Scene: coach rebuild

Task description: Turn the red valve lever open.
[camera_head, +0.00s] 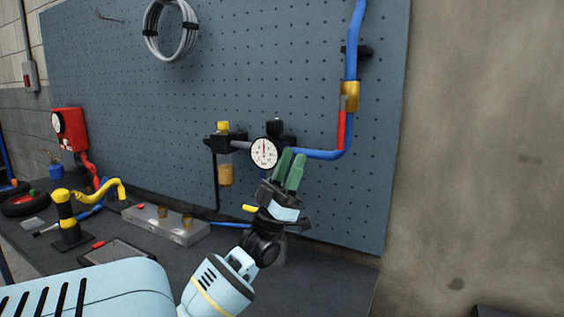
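The red valve lever (341,130) hangs down, in line with the blue pipe, from a brass valve body (349,97) at the right of the pegboard. My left gripper (293,157) has two green fingers pointing up, below and left of the lever in the picture and apart from it. Only a narrow gap shows between the fingers, so I cannot tell whether they are open or shut. No object shows between them. My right gripper is not in view.
A round gauge (264,152) and a regulator with an amber bowl (226,168) are close left of my fingers. The blue pipe (320,154) runs right of them, then up. A grey block (165,223) and a yellow-handled tool (66,215) stand on the dark bench.

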